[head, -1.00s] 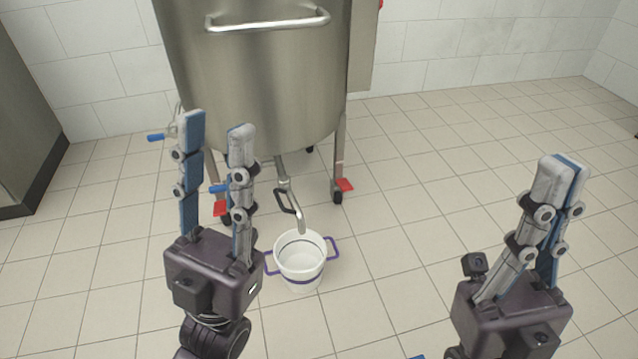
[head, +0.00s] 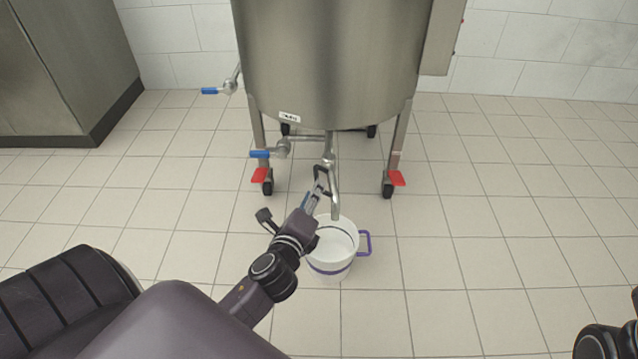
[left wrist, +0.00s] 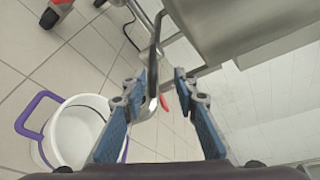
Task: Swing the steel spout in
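The steel spout (head: 335,195) hangs from the pipe under the vat, its lower end seen over the back of the white bucket (head: 328,268). A dark loop handle (head: 320,176) sits on the spout's left. My left gripper (head: 317,188) reaches up to this handle; its fingers look small and partly overlap it. In the left wrist view, the left gripper (left wrist: 162,112) has its two blue-padded fingers apart, with a narrow bar of the handle or spout (left wrist: 154,75) seen between them, nearer the left finger. Contact cannot be told. My right gripper's fingers are out of view.
The steel vat (head: 335,70) stands on wheeled legs with red pedals (head: 397,178). Blue-handled valves (head: 262,154) stick out on its left. The bucket has purple handles (head: 365,243). A steel cabinet (head: 60,70) stands at the left. The tiled floor right of the bucket is clear.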

